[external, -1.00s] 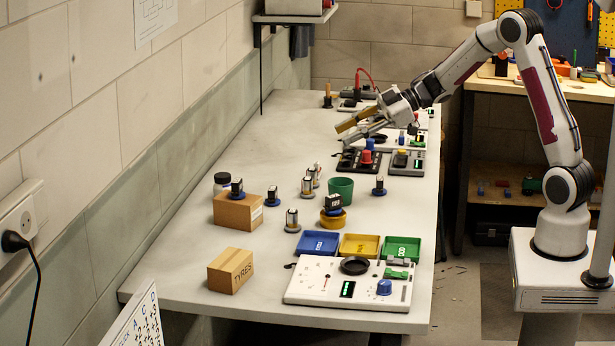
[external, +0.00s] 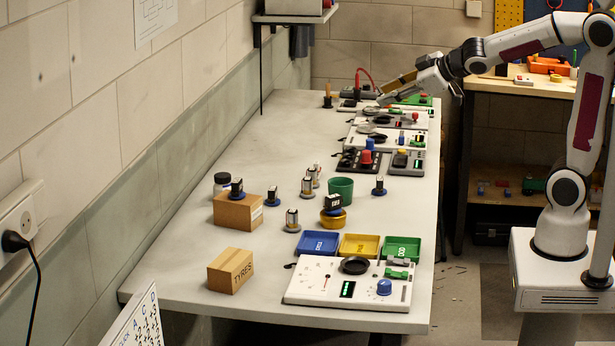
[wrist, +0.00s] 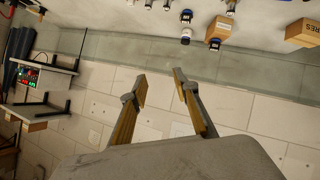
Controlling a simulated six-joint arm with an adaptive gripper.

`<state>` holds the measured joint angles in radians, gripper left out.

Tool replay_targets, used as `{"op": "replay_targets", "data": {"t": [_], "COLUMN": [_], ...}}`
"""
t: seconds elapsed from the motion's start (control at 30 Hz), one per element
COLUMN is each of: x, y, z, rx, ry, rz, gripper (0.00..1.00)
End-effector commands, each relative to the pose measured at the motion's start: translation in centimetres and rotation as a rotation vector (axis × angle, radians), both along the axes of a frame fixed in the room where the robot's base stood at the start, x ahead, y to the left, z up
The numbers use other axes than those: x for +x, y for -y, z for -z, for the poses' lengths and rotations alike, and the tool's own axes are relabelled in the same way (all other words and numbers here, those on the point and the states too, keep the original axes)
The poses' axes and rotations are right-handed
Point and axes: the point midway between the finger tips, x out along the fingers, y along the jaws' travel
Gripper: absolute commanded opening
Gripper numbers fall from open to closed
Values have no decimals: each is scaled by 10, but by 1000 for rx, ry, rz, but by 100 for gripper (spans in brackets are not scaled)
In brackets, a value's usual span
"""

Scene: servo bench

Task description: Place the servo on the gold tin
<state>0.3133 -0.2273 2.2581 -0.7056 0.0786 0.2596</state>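A round gold tin (external: 333,221) stands mid-bench, behind the blue and yellow trays. A black servo (external: 332,203) with a pale label sits on top of it, lying across the tin. Other black servos on blue discs stand at the right (external: 379,185), beside the box (external: 272,196) and on the box (external: 237,187). My gripper (external: 389,91) is raised over the far end of the bench, well away from the tin. In the wrist view my gripper (wrist: 160,84) is open, with nothing between its fingers. The tin is not clear in the wrist view.
Silver-bodied motors (external: 292,219), a green cup (external: 341,188) and a cardboard box (external: 236,211) surround the tin. Blue (external: 317,243), yellow (external: 359,246) and green (external: 401,249) trays stand in front. A TYRES box (external: 230,270) is nearer. The left bench area is mostly clear.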

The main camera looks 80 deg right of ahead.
Motion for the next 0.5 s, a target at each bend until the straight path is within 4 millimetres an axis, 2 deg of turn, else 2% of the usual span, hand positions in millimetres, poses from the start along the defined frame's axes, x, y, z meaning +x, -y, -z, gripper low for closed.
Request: {"op": "replay_targets", "data": {"t": [0.27, 0.5], "x": [-72, -141], "y": [-40, -87], "z": [16, 44], "rx": [112, 237], "ry": [-110, -242], "rz": [76, 82], "gripper": [30, 30]}}
